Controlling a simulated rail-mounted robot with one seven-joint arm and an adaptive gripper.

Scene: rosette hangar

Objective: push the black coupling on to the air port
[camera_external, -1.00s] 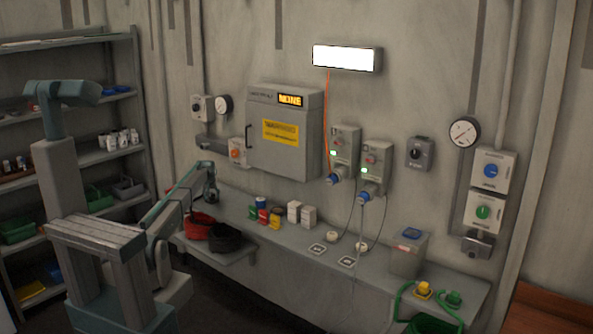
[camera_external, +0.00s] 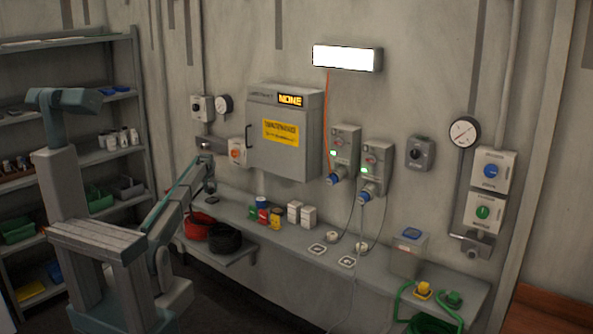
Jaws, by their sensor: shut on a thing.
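My gripper (camera_external: 210,193) hangs at the end of my arm on the left, just above the rear edge of the low shelf. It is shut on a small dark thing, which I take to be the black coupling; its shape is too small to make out. A black hose coil (camera_external: 226,239) lies below it, beside a red hose coil (camera_external: 197,227). A grey wall fitting (camera_external: 206,145) under the left gauge looks like an air port, above the gripper and apart from it. A similar fitting (camera_external: 474,246) is on the far right wall. I cannot tell which is meant.
A grey cabinet (camera_external: 310,146) with a yellow warning label and an orange-knobbed box (camera_external: 237,152) stick out from the wall near my arm. Cans (camera_external: 263,204) and white boxes (camera_external: 301,214) stand on the bench. Shelving (camera_external: 120,148) stands at the left.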

